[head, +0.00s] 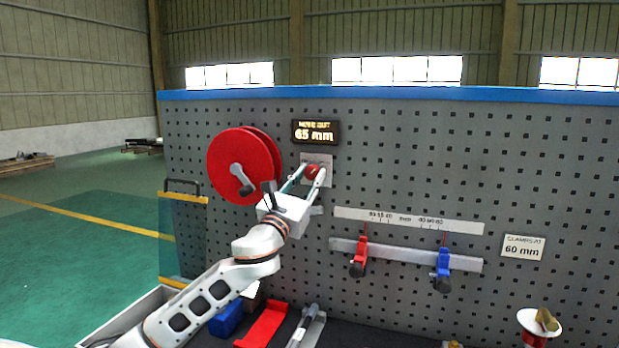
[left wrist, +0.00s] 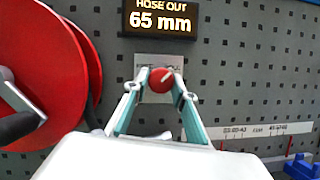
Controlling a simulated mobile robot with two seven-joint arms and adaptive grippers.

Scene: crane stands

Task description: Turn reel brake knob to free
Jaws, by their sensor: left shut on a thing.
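The reel brake knob (head: 313,172) is a small red knob with a white mark on a grey plate on the pegboard. My left gripper (head: 316,174) reaches it from the lower left, with a finger on each side. In the left wrist view the knob (left wrist: 161,80) sits between the fingertips (left wrist: 160,84), its white mark slanting toward the upper right. The gripper is shut on the knob. Lettering on the plate is too small to read. The red reel (head: 240,165) with its grey crank is left of the knob. My right gripper is not in view.
A display (head: 315,132) above the knob reads "HOSE OUT 65 mm". A rail with a red clamp (head: 359,258) and a blue clamp (head: 442,268) is to the lower right. A sign (head: 523,247) reads 60 mm. Tools and blocks lie on the bench below.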

